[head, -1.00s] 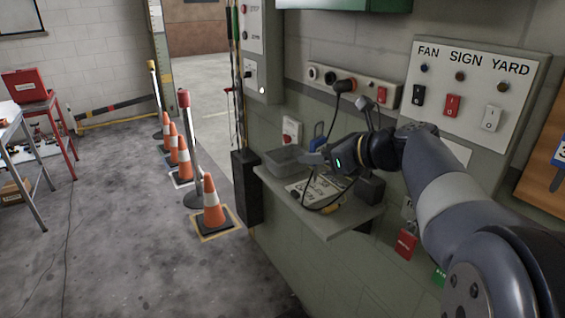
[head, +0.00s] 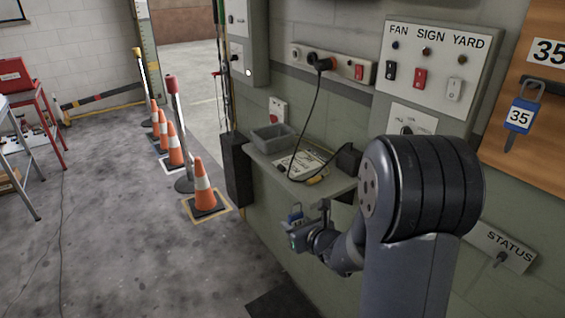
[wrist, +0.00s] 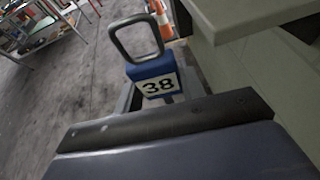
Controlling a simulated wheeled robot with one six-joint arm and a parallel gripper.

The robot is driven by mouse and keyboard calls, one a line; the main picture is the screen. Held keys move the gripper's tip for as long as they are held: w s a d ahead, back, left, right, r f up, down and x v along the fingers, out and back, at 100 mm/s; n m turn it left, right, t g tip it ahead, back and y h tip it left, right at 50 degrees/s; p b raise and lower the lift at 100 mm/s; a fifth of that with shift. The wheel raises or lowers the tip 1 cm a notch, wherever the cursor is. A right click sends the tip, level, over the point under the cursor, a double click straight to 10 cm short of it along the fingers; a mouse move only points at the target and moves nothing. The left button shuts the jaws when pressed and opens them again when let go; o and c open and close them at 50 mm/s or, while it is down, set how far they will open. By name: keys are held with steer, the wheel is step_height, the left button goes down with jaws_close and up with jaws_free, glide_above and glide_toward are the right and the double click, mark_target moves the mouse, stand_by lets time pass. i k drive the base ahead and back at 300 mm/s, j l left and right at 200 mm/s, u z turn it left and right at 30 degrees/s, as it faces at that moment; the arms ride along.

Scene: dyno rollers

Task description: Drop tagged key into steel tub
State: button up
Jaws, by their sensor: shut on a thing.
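My gripper (head: 297,237) is shut on a key with a blue and white tag (wrist: 155,78) reading 38 and a grey metal loop on top. In the head view the tagged key (head: 295,213) shows as a small blue piece at my gripper. It is held upright, beside and below the wall shelf. The key's lower end is hidden by the jaws in the wrist view. The steel tub (head: 272,138), a grey open box, stands on the shelf's far left end, above and beyond my gripper. Its inside is mostly out of sight.
The shelf (head: 330,187) also bears a printed sheet (head: 302,163), a dark box (head: 348,158) and a black cable. Cones (head: 203,188) stand at left; the floor between is clear.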

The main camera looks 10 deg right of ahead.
mark_target(278, 144)
steer(key=i+j+u, duration=0.7)
steer(key=i+j, duration=0.15)
steer(key=i, duration=0.45)
steer(key=i+j+z, duration=0.15)
steer(key=z, duration=0.25)
steer(key=i+j+z, duration=0.2)
steer(key=z, duration=0.25)
steer(key=i+j+z, duration=0.1)
steer(key=j+z, duration=0.3)
steer(key=l, duration=0.1)
